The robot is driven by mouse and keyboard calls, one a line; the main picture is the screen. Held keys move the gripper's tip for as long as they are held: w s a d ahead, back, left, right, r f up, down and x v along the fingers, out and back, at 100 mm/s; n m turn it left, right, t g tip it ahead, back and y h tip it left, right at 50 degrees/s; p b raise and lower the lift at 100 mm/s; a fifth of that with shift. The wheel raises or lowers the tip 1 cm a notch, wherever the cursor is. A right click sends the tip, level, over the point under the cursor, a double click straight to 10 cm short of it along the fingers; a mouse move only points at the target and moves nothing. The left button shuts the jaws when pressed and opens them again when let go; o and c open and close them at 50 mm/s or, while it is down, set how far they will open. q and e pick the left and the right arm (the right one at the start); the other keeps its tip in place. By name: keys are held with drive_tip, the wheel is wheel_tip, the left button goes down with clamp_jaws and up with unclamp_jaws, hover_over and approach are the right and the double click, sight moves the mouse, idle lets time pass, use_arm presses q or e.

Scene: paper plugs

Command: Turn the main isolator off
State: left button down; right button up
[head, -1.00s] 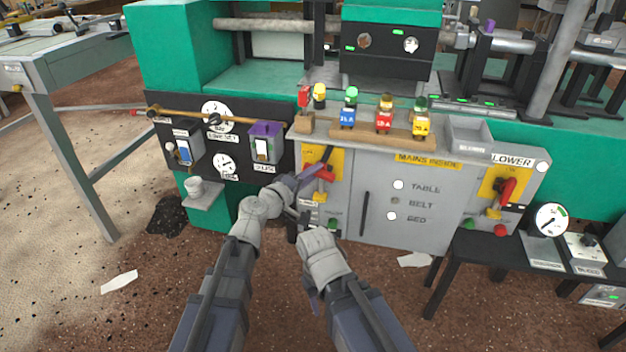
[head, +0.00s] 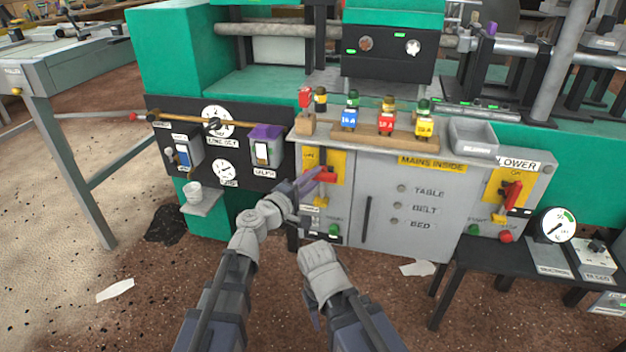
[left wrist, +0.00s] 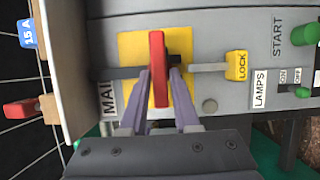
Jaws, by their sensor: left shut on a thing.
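The main isolator is a red handle (head: 326,175) on a yellow plate (head: 335,160) at the left of the grey cabinet. The handle lies level across the plate, and in the left wrist view the red handle (left wrist: 158,68) stands between my fingers. My left gripper (head: 308,184) is shut on it; its purple fingers (left wrist: 160,88) flank the handle. A yellow LOCK tab (left wrist: 236,65) hangs below the handle on the cabinet. My right gripper (head: 313,320) hangs low in front of the cabinet, its fingers mostly hidden by its arm.
A second red handle, the blower's (head: 513,192), is on the right of the cabinet. The TABLE, BELT and BED lamps (head: 397,207) are dark. Several coloured plugs (head: 386,123) stand on a wooden rack above. A green START button (head: 334,229) is just below the isolator.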

use_arm(q)
drive_tip(key=c, duration=0.8)
unclamp_jaws()
drive_tip(key=shift+o, duration=0.2)
drive_tip(key=v, duration=0.7)
drive_tip(key=shift+s+a, duration=0.25)
drive_tip(key=shift+s, duration=0.05)
drive_tip(key=shift+f, duration=0.1)
